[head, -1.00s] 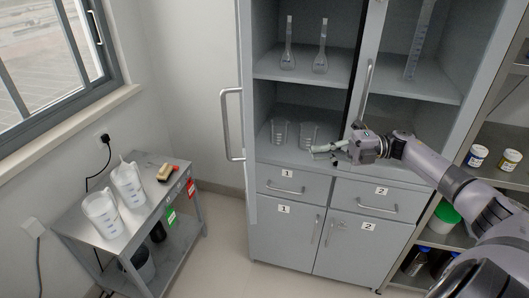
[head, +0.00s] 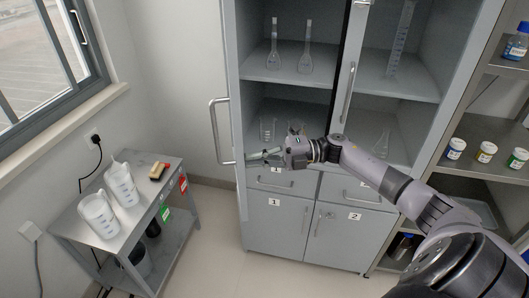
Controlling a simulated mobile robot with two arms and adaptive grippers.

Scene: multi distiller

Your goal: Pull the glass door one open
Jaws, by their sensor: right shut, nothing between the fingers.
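Glass door one (head: 231,75) is on the left half of the grey cabinet. It stands swung open, seen nearly edge-on at the cabinet's left side. Its long metal handle (head: 213,128) sticks out to the left. My right gripper (head: 250,156) is shut and empty. Its fingers point left, in front of the lower shelf and just right of the door's inner side; I cannot tell whether they touch it. The gripper and wrist partly hide the glassware on the lower shelf. My left gripper is not in view.
Flasks (head: 306,50) stand on the upper shelf and a beaker (head: 267,130) on the lower one. The right door's handle (head: 348,92) is beside the middle divider. A side table (head: 130,215) with jugs stands at left. Floor between it and the cabinet is clear.

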